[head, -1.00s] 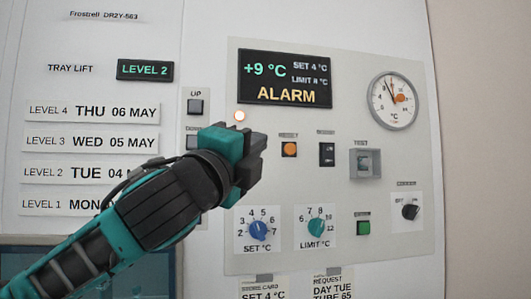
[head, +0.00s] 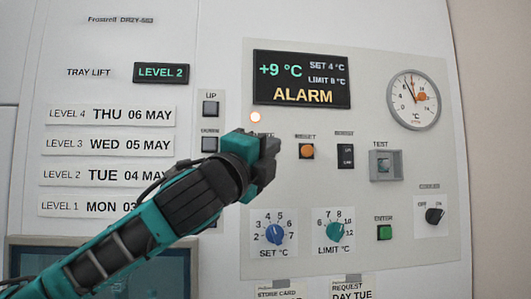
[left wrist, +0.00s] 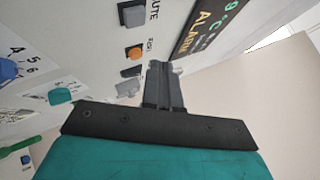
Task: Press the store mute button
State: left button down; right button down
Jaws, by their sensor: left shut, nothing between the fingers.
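The mute button is a grey square in the left wrist view (left wrist: 131,16), beside a partly cut-off label ending "UTE". In the head view it is hidden behind my left gripper (head: 268,152), and only part of its label shows above. The gripper is in front of the control panel (head: 350,210), left of the orange reset button (head: 306,151). Its fingers, also in the left wrist view (left wrist: 165,72), are shut and empty. I cannot tell whether they touch the panel. The display (head: 302,80) reads +9 °C and ALARM. My right gripper is not in view.
Up and down buttons (head: 210,108) lie to the left. The boost switch (head: 345,156), test recess (head: 384,165), two dials (head: 275,233) and a green enter button (head: 384,232) are also on the panel.

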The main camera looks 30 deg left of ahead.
pick_arm(q)
jog(key=w+a, duration=0.2)
jog(key=w, duration=0.1)
jog(key=shift+a+p, duration=0.15)
jog(key=shift+p, duration=0.2)
dwell(0.9)
dwell(0.8)
jog(key=shift+w, duration=0.15)
jog(key=shift+w+a, duration=0.25)
